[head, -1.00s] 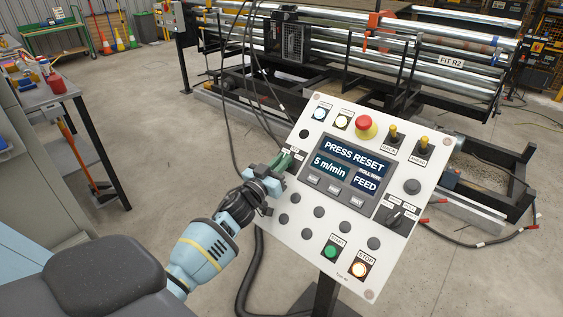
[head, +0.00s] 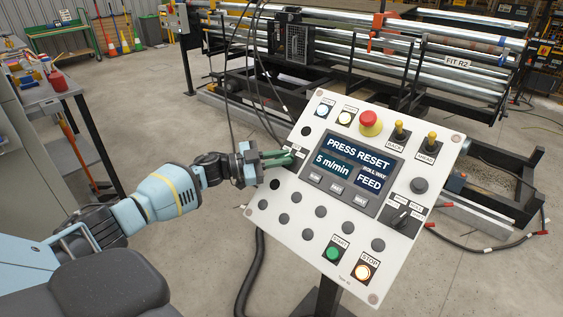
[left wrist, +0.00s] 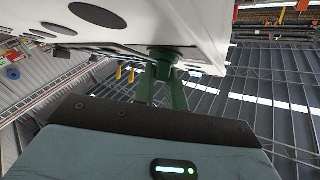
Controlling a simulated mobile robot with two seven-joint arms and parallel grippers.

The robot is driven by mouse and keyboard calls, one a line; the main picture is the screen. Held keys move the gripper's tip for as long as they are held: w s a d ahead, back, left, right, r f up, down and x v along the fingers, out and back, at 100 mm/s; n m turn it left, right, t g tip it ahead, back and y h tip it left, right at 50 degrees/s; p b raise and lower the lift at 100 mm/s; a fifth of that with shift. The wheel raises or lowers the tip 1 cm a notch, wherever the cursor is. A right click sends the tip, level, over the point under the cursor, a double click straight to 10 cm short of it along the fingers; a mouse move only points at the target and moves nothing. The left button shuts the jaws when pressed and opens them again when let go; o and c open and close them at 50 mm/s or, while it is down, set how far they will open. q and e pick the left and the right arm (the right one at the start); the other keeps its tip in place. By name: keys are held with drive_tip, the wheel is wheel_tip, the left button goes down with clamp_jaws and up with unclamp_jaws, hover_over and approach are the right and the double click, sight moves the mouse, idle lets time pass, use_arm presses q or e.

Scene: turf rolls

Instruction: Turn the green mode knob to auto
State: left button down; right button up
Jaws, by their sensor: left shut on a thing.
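The white control panel (head: 274,212) stands tilted in the middle of the head view. The green mode knob (left wrist: 163,54) is at its left edge, largely covered by my fingers in the head view. My left gripper (head: 284,158) comes in from the left and is shut on the knob; its green fingers also show on either side of the knob in the left wrist view (left wrist: 162,88). Small labels sit beside the knob, but its pointer and setting cannot be read. The panel screen (head: 350,172) reads PRESS RESET, 5 m/min and FEED. My right gripper is not in view.
The panel also holds a red mushroom button (head: 369,123), a black selector knob (head: 401,216), a green START button (head: 333,253) and a lit STOP button (head: 363,272). Cables hang behind the panel. A roller machine (head: 380,58) stands behind it.

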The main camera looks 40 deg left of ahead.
use_arm(q)
drive_tip(key=shift+a+f+m+g, duration=0.1)
drive_tip(key=shift+f+m+g, duration=0.2)
drive_tip(key=shift+f+m, duration=0.15)
drive_tip(key=c, duration=1.4)
unclamp_jaws()
drive_tip(key=shift+s, duration=0.1)
drive_tip(key=shift+c, duration=0.2)
drive_tip(key=shift+r+g+h, duration=0.1)
drive_tip(key=shift+g+h, duration=0.2)
drive_tip(key=shift+r, duration=0.1)
drive_tip(key=b+v, duration=0.1)
drive_tip(key=v, duration=0.6)
drive_tip(key=shift+s+a, duration=0.2)
drive_tip(key=shift+a, duration=0.05)
